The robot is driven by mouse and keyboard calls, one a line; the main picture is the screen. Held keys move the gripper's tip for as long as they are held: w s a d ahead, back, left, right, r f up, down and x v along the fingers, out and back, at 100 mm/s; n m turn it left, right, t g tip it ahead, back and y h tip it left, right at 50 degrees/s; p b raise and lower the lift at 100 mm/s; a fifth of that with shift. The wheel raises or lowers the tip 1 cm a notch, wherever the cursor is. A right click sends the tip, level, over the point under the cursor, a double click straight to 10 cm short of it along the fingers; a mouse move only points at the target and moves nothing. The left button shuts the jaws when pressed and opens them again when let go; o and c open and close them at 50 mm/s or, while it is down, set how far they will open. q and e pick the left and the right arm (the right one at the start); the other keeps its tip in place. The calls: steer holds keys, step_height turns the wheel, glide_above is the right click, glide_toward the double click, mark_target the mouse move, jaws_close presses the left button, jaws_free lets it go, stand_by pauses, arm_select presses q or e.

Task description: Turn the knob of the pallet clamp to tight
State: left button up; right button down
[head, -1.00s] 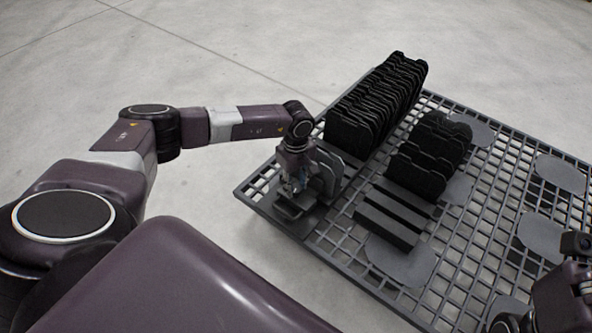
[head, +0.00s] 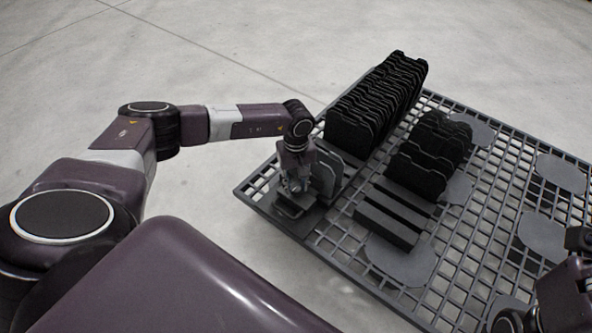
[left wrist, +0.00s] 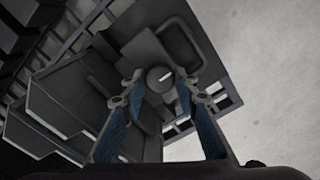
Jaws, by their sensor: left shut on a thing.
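The pallet clamp (head: 290,202) is a dark grey block with upright plates at the left corner of the grey grid pallet (head: 262,186). My left gripper (head: 294,185) points down over it. In the left wrist view the clamp's round grey knob (left wrist: 157,80), with a pale line on its face, sits between the two fingertips of my left gripper (left wrist: 160,82), which are shut on its sides. In the head view the gripper hides the knob. Part of my right arm and gripper (head: 510,318) shows at the lower right, cut off by the frame edge.
A long row of black plates (head: 372,108) stands on the pallet just behind the clamp. A shorter row of black plates (head: 432,158) and grey bars (head: 388,222) are to its right. Flat round pads (head: 556,174) lie on the grid. Concrete floor (head: 200,270) is clear around the pallet.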

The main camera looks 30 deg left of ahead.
mark_target(296, 187)
arm_select(q)
steer(key=o, duration=1)
steer(key=shift+o, duration=0.7)
steer(key=shift+r, duration=0.1)
step_height(296, 187, up, 12)
